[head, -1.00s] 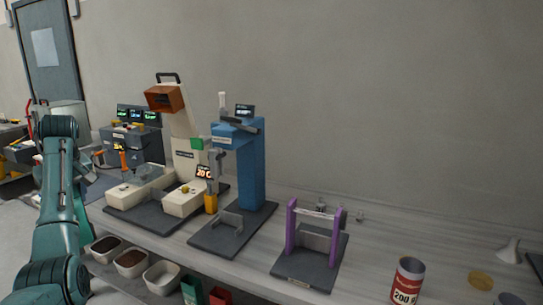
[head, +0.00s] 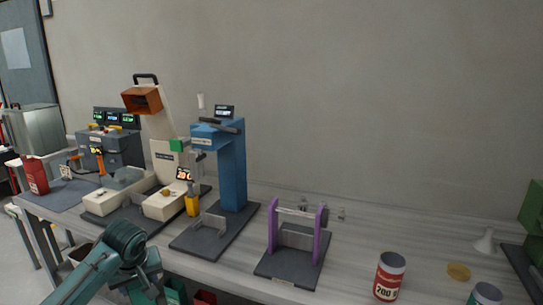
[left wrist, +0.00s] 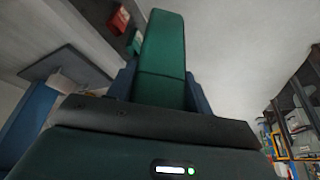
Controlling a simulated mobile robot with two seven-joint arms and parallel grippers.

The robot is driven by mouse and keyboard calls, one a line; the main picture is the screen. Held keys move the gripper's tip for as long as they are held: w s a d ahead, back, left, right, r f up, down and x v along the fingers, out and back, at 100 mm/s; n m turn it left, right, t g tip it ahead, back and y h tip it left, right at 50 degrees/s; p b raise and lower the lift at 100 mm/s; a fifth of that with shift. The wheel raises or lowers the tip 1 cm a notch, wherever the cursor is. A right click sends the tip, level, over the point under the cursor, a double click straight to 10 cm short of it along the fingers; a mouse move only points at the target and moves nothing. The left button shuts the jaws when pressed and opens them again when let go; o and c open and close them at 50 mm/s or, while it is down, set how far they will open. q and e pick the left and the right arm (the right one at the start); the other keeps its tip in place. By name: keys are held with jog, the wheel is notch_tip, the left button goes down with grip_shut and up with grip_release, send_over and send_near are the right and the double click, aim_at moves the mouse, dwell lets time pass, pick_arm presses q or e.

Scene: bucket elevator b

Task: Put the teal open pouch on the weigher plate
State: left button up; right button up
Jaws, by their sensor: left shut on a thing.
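In the left wrist view, my left gripper (left wrist: 162,84) is shut on the teal pouch (left wrist: 163,45), which stands up between the dark blue fingers. Its mouth and contents cannot be seen from here. In the head view, my left arm (head: 122,245) is low at the bottom left, in front of the bench edge; its fingers and the held pouch are not clear there. A low cream block (head: 163,205), probably the weigher plate, sits beside a small lit display (head: 184,174) at the foot of the cream machine (head: 160,145). My right gripper is not in view.
A blue press-like machine (head: 232,165) and a purple-posted stand (head: 296,240) are on the bench right of the cream machine. A red-labelled can (head: 389,276) stands farther right. Green and red containers sit below the bench edge. The bench between stand and can is clear.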

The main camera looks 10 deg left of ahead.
pick_arm(q)
jog(key=s+d+r+m+h, duration=0.1)
jog(key=s+d+m, duration=0.1)
jog(key=d, duration=0.5)
jog(key=s+d+r+m+h, duration=0.1)
jog(key=s+d+r+m, duration=0.1)
jog(key=d, duration=0.6)
jog(key=s+d+r+m+t+h, duration=0.1)
jog(key=s+d+m, duration=0.3)
jog(key=d, duration=0.4)
jog(key=shift+s+d+r+m, duration=0.2)
jog(key=shift+d+r+m, duration=0.05)
jog(key=shift+r+m, duration=0.4)
jog(key=shift+w, duration=0.1)
